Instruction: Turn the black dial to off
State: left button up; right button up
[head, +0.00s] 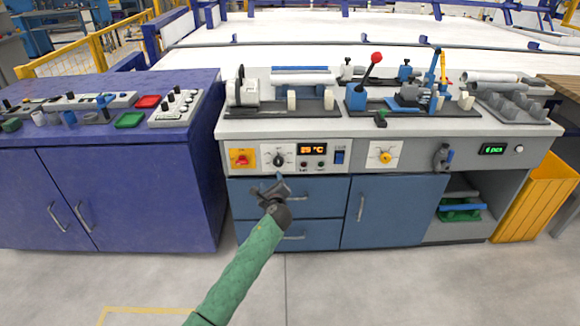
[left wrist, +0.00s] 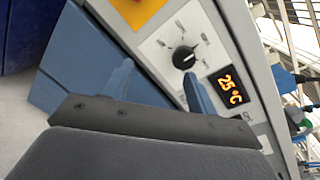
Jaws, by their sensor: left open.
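The black dial (head: 278,160) sits on a white plate on the front panel of the workbench, left of the orange 25 °C display (head: 313,149). In the left wrist view the black dial (left wrist: 184,56) has a white pointer line and marks around it, too small to read. My left gripper (head: 279,181) is just below the dial in the head view. In the left wrist view its two blue fingers (left wrist: 158,82) are apart, with nothing between them. The dial lies beyond the fingertips, nearer the right finger, and appears untouched. My right gripper is not seen.
A red switch on a yellow plate (head: 242,159) is left of the dial. A blue switch (head: 339,157) and a yellow knob (head: 385,157) are to the right. Blue drawers with handles (head: 325,190) lie below. Pipes and a red-knobbed lever (head: 375,58) stand on top.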

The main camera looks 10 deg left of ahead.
aim_at(278, 163)
pick_arm(q)
jog(key=shift+w+r+m+t+h, duration=0.25)
jog(key=shift+w+r+m+t, duration=0.1)
jog(key=shift+w+m, duration=1.1)
jog(key=shift+w+r+m+t+h, duration=0.2)
jog(key=shift+w+m+t+h, duration=0.1)
jog(key=shift+w+m, duration=1.15)
jog(key=shift+w+r+m+t+h, duration=0.25)
jog(key=shift+w+r+m+t, duration=0.1)
jog(key=shift+w+m, duration=1.1)
jog(key=shift+s+d, duration=0.1)
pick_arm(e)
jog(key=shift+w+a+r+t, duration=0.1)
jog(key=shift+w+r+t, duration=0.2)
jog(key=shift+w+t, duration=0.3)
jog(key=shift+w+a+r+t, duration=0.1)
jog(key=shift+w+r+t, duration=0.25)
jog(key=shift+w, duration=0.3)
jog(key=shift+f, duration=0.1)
pick_arm(q)
jog(key=c, duration=1)
